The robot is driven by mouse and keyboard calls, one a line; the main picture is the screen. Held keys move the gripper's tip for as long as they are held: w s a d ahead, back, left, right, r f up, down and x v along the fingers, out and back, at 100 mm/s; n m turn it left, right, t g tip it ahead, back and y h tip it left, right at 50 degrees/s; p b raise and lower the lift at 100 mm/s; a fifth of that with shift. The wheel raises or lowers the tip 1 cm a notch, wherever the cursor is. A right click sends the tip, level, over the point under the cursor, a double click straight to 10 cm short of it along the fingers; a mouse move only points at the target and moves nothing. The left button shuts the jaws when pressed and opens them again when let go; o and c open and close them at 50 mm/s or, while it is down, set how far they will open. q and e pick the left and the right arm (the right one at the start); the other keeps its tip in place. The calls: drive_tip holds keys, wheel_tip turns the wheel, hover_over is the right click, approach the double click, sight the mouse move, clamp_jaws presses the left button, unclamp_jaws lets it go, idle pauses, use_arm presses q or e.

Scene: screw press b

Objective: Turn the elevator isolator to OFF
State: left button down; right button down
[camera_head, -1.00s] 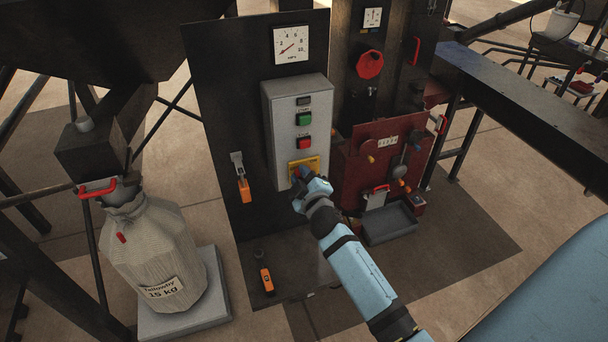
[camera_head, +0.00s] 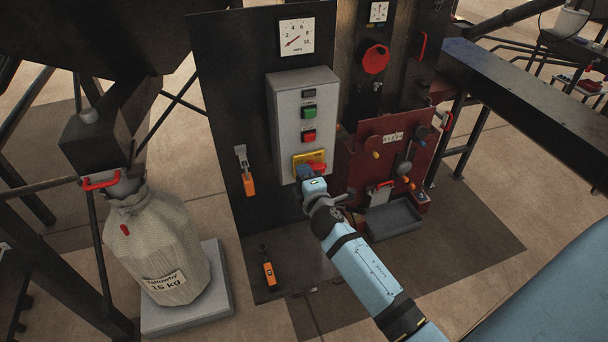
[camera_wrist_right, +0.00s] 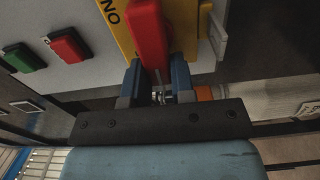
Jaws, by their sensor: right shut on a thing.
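The isolator is a yellow plate (camera_head: 301,160) with a red handle (camera_head: 317,167) low on the front of the grey control box (camera_head: 304,95). In the right wrist view the red handle (camera_wrist_right: 151,35) lies between the two blue fingers of my right gripper (camera_wrist_right: 158,78), which is shut on it. The letters "ON" show on the yellow plate (camera_wrist_right: 122,35) beside the handle. In the head view my right gripper (camera_head: 306,174) is at the plate's lower edge and covers part of it. The handle's end shows to the gripper's right. My left gripper is not in view.
A green button (camera_head: 309,112) and a red button (camera_head: 309,136) sit above the isolator. An orange-handled lever (camera_head: 248,183) is on the dark panel to the left. The red machine (camera_head: 365,160) with a grey tray (camera_head: 393,219) stands close on the right.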

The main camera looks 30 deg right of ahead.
drive_tip(key=shift+w+d+r, duration=0.1)
drive_tip(key=shift+r, duration=0.05)
idle(0.3)
drive_tip(key=c, duration=1)
unclamp_jaws()
drive_tip(key=shift+o, duration=0.2)
drive_tip(key=shift+f, duration=0.2)
drive_tip(key=b+v, duration=0.2)
drive_tip(key=v, duration=1.1)
drive_tip(key=shift+s+a, duration=0.2)
drive_tip(key=shift+s, duration=0.15)
drive_tip(key=shift+r, duration=0.1)
